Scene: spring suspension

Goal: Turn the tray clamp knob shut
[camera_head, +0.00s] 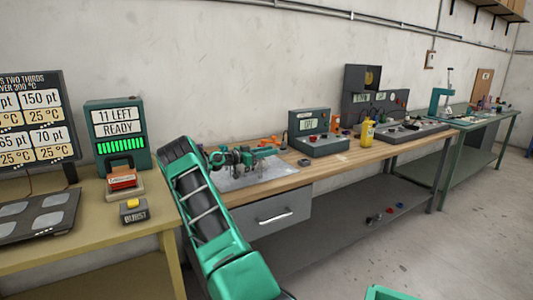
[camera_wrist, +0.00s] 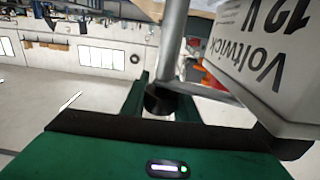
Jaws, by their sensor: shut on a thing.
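In the wrist view, my gripper (camera_wrist: 162,92) has its two green fingers on either side of a dark round knob (camera_wrist: 158,101), which I take to be the tray clamp knob. The knob sits at the lower end of a grey metal rod (camera_wrist: 172,45), and a thinner bar runs off to the right. My gripper is shut on the knob. A pale battery box (camera_wrist: 262,60) marked Voltwick 12 V stands close on the right, its lettering upside down. In the head view, my arm covers part of the bench, and the knob cannot be made out.
In the head view, a grey plate (camera_head: 235,183) lies on the wooden bench (camera_head: 345,160). A grey-green meter box (camera_head: 318,138) and a yellow bottle (camera_head: 367,132) stand to the right. A red-topped block (camera_head: 122,182) is on the left table. Floor at right is open.

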